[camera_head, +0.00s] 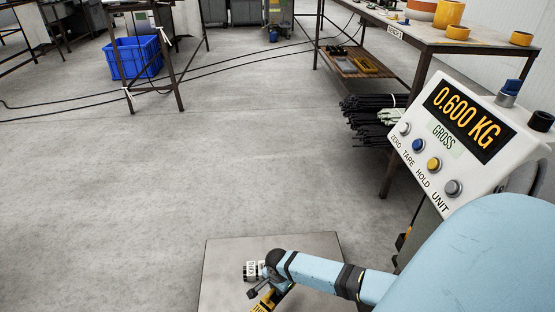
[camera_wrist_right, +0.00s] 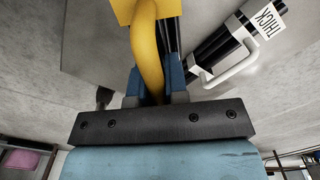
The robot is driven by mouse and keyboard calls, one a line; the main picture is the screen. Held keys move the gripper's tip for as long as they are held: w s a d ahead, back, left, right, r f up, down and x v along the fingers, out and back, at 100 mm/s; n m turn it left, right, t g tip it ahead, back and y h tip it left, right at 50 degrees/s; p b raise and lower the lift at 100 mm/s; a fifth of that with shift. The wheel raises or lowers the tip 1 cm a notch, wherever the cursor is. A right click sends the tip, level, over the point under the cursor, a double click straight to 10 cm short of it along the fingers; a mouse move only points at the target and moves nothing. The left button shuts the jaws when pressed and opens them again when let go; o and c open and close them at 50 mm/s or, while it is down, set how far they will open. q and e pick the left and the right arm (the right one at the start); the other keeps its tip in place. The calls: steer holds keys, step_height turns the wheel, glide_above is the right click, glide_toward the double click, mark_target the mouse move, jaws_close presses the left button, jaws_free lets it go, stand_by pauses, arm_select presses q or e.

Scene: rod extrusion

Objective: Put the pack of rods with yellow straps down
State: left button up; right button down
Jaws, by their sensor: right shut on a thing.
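The pack of rods with yellow straps shows in the right wrist view as black rods with a yellow strap and a curved yellow handle (camera_wrist_right: 147,48). My right gripper (camera_wrist_right: 155,85) is shut on that handle between its blue fingers. In the head view the yellow part (camera_head: 267,300) shows below my right wrist, at the bottom edge, over the scale's plate. Most of the pack is hidden or cut off. I cannot tell whether it touches the plate. My left gripper is not in view.
A pack with white straps, a white handle and a THICK label (camera_wrist_right: 262,22) lies beside the yellow one; it also shows in the head view (camera_head: 251,271). The grey scale plate (camera_head: 222,262) lies below. The scale display (camera_head: 468,117) reads 0.600 KG. Bare floor lies beyond.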

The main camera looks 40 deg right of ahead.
step_height(320, 180, down, 7)
steer(key=b, duration=0.2)
steer(key=shift+r+b, duration=0.2)
steer(key=shift+b, duration=0.2)
step_height(320, 180, down, 5)
steer(key=b, duration=0.3)
steer(key=shift+f, duration=0.15)
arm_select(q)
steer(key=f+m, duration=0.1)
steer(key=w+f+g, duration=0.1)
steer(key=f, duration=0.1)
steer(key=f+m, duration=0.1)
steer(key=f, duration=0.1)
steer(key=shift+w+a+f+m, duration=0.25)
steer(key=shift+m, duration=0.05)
arm_select(e)
steer(key=c, duration=1.1)
jaws_free()
